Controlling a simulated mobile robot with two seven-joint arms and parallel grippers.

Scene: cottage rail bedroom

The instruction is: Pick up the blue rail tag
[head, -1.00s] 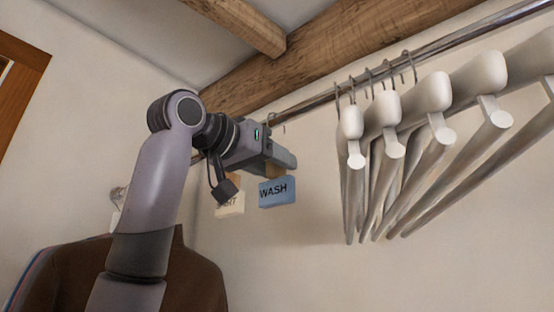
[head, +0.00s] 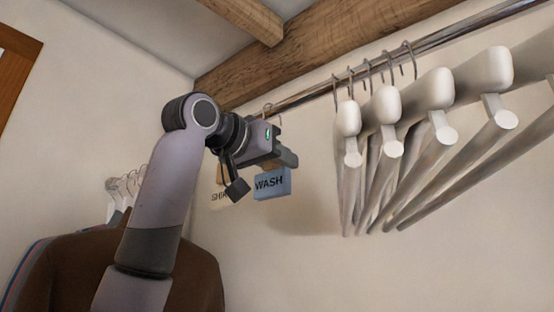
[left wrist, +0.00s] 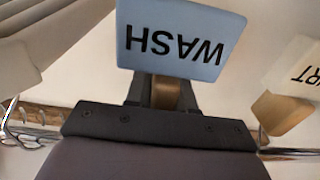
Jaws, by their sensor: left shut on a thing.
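The blue rail tag (head: 272,184), marked WASH, hangs just below my left gripper (head: 288,160). In the left wrist view the tag (left wrist: 180,38) appears upside down, with its tan upper part (left wrist: 166,95) between the jaws. My left gripper is shut on that upper part; the fingertips are partly hidden by the tag. The metal rail (head: 440,42) runs above, and a hook shows on it just above the gripper. My right gripper is in neither view.
A cream tag (head: 221,198) hangs close to the left of the blue one, partly behind my arm. Several white hangers (head: 384,104) hang to the right. Dark brown clothing (head: 75,270) hangs at lower left. A wooden beam (head: 350,35) lies above the rail.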

